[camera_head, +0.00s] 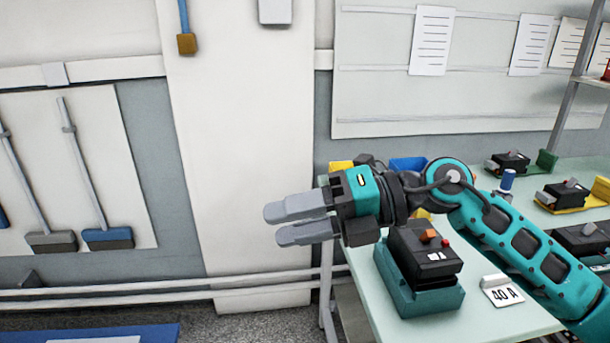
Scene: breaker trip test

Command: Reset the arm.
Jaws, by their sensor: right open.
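My right arm reaches in from the right, in teal and black. Its right gripper (272,222) points left, past the table's left edge, with its two grey fingers parted and nothing between them. A black breaker (421,246) with an orange lever and a red button sits in a teal holder (420,299) on the table, below and right of the gripper and apart from the fingers. My left gripper is out of view.
A white card reading 40 A (502,291) stands beside the teal holder. Other breakers in coloured holders, such as a yellow one (572,196), stand on the pale table (390,325) at right. Brooms (108,238) hang on the left wall. The space left of the fingers is free.

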